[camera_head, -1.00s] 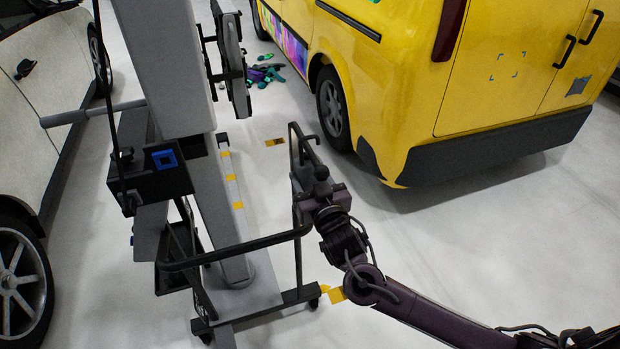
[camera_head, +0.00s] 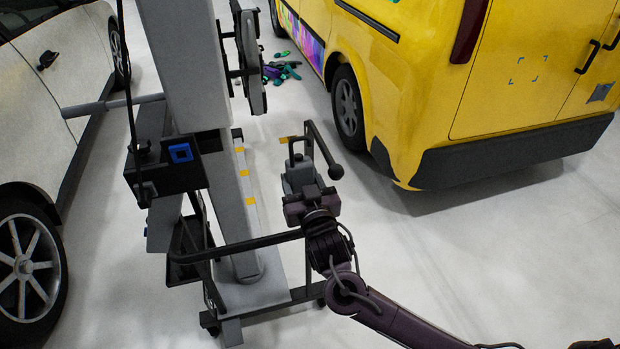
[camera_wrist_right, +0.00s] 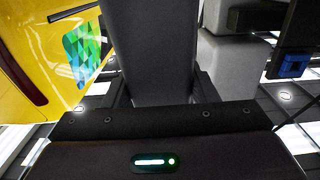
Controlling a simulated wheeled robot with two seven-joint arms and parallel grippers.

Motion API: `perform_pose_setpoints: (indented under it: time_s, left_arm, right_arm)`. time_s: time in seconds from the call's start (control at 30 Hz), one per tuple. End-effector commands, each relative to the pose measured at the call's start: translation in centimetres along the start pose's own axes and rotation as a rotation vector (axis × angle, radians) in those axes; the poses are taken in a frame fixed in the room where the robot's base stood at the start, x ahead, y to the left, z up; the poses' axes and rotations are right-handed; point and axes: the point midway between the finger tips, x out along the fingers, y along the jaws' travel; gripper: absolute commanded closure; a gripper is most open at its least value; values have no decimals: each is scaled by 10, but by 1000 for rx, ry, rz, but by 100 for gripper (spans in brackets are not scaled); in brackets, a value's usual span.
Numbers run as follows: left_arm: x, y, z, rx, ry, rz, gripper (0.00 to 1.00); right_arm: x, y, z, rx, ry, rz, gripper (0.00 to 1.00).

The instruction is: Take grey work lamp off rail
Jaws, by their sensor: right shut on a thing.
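The grey work lamp (camera_head: 298,178) is a blocky grey body with a dark hooked handle on top. My right gripper (camera_head: 308,198) is shut on it from the near side. In the right wrist view the lamp (camera_wrist_right: 153,50) is a dark grey slab between my two fingers (camera_wrist_right: 160,92). The black rail (camera_head: 240,244) runs along the cart's near side, with a raised end bar (camera_head: 321,148) and ball knob just right of the lamp. The lamp's handle is close to that bar; I cannot tell if they touch. My left gripper is out of view.
A grey column (camera_head: 180,65) on a wheeled black base stands left of the lamp, carrying a black box with a blue square (camera_head: 180,153). A yellow van (camera_head: 430,90) is behind to the right, a white car (camera_head: 65,90) at left. Floor at right is clear.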

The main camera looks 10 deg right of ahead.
Motion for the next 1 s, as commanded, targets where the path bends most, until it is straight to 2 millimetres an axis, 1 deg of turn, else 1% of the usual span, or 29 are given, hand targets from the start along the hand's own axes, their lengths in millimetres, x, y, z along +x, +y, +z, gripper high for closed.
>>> perform_pose_setpoints:
  time_s: [0.8,1.0]
  left_arm:
    - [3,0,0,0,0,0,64]
    - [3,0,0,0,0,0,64]
  right_arm:
    - [0,-58,-2,2,3,-1,81]
    - [0,-67,-2,1,3,0,81]
